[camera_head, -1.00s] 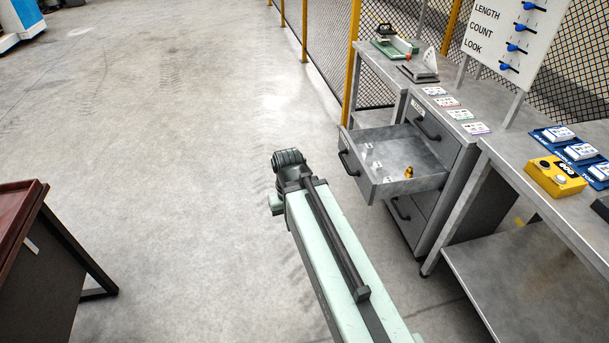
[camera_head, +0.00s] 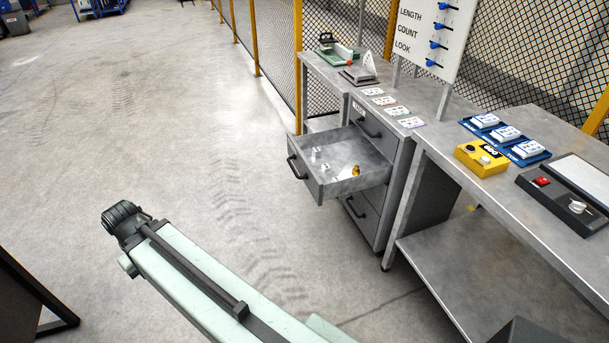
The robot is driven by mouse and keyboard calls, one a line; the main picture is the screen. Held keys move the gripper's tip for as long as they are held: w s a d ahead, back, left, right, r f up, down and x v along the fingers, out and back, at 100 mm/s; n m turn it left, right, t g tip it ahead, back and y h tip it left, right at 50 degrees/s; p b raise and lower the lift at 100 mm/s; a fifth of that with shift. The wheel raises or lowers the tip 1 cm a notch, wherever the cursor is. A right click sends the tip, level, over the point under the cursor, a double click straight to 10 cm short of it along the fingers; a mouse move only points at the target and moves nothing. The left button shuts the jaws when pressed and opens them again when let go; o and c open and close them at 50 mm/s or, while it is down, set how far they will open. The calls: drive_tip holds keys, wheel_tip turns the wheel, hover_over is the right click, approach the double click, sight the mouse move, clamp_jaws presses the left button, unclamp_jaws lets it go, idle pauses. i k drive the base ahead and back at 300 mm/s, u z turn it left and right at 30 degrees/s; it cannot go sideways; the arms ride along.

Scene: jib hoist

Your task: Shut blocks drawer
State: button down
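A grey metal drawer (camera_head: 330,188) stands pulled out from a drawer cabinet (camera_head: 397,200) under the workbench. It is the middle one of the drawers that show, and its dark bar handle (camera_head: 297,167) faces left. A small brass-coloured piece (camera_head: 356,170) and some small pale pieces lie inside it. I cannot read the labels, so I cannot tell whether this is the blocks drawer. My pale green arm reaches up from the bottom of the picture. Its dark end (camera_head: 122,217) is over open floor, left of the drawer and apart from it. The gripper's fingers cannot be made out.
The workbench (camera_head: 480,190) carries cards, a yellow box (camera_head: 481,158), blue trays with white blocks (camera_head: 505,134) and a switch panel (camera_head: 570,200). A mesh fence (camera_head: 275,45) stands behind. A dark stand (camera_head: 30,300) is at lower left. The floor left of the drawer is clear.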

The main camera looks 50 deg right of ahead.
sight(343, 147)
drive_tip(key=u, duration=0.1)
drive_tip(key=i, duration=1)
drive_tip(key=z, duration=0.1)
